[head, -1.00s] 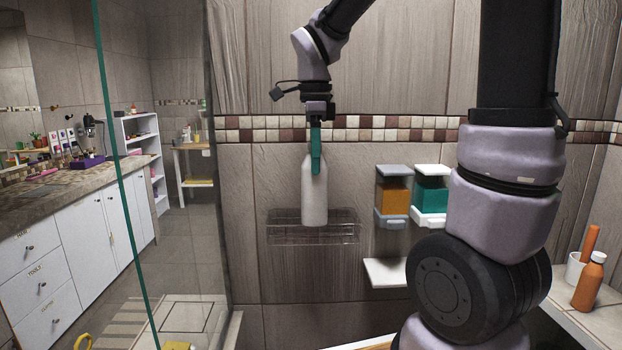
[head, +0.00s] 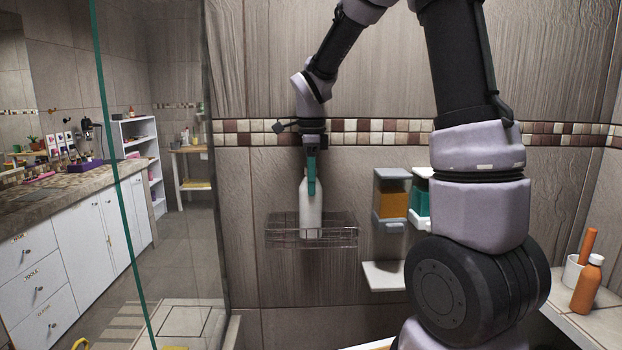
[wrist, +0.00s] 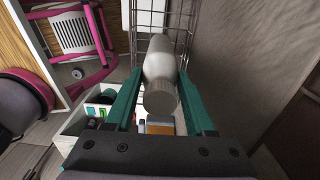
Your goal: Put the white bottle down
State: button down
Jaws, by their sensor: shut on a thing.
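The white bottle (head: 311,212) is upright in the head view, its lower part at the wire basket (head: 345,238) on the tiled wall. My gripper (head: 311,178) comes from above and is shut on the bottle's upper part. In the wrist view the bottle (wrist: 161,72) sits between the two teal fingers (wrist: 160,106), its cap toward the camera. The basket's wire mesh (wrist: 184,22) shows beside the bottle's far end. I cannot tell whether the bottle's base touches the basket floor.
Right of the basket, two wall dispensers hold orange (head: 392,204) and teal (head: 419,200) contents. A small white shelf (head: 384,276) is below them. An orange bottle (head: 588,285) stands on the right ledge. A glass panel edge (head: 118,180) is at left.

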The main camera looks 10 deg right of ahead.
jog(key=shift+f, duration=0.15)
jog(key=shift+f, duration=0.1)
jog(key=shift+c, duration=1.2)
grip_release()
